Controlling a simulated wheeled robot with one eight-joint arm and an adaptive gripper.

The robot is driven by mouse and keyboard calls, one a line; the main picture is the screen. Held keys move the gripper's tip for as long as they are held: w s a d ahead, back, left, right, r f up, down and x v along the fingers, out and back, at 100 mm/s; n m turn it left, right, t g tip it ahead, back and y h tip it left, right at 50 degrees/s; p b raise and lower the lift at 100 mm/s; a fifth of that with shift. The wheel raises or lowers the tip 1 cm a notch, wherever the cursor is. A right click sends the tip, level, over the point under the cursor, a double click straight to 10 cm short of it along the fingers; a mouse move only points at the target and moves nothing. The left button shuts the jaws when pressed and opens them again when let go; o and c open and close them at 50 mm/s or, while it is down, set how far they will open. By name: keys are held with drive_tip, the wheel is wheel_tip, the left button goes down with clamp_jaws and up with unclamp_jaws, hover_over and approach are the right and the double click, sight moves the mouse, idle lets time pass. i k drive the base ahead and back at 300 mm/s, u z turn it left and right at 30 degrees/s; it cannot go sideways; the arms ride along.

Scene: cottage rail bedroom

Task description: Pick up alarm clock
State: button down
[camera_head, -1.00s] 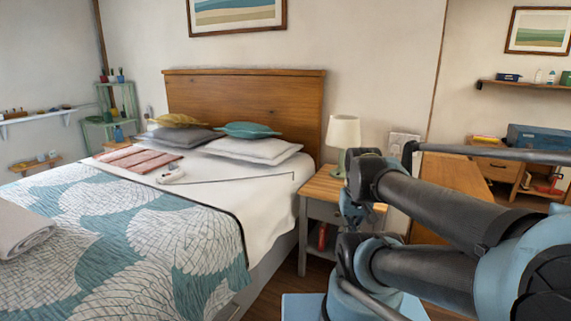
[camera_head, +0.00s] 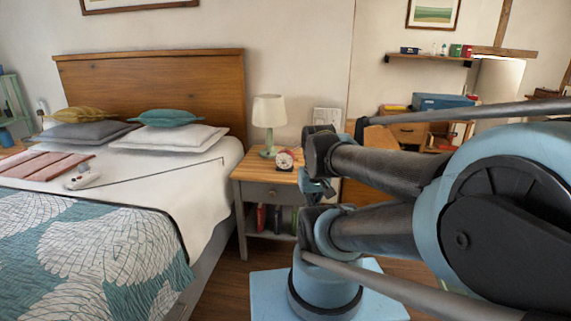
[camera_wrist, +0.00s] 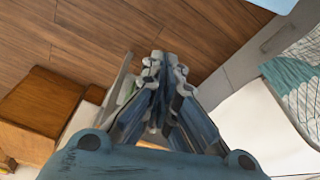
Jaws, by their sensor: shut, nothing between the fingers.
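I cannot make out the alarm clock in the wrist view.
A table lamp (camera_head: 268,122) stands behind the clock. Books (camera_head: 276,218) fill the nightstand's lower shelf. The bed (camera_head: 195,205) is close on the left, with a white controller-like object (camera_head: 82,181) on it. A wooden desk (camera_head: 372,190) is behind my arm.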

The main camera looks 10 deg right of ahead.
sight(288, 156)
drive_tip(key=z, duration=0.6)
drive_tip(key=k, duration=0.75)
drive_tip(key=z, duration=0.95)
drive_tip(key=k, duration=0.6)
drive_tip(key=z, duration=0.45)
drive_tip(key=i, duration=1.05)
drive_tip(key=u, duration=0.65)
drive_tip(key=i, duration=0.95)
drive_tip(key=u, duration=1.1)
drive_tip(key=i, duration=0.55)
drive_tip(key=u, duration=0.3)
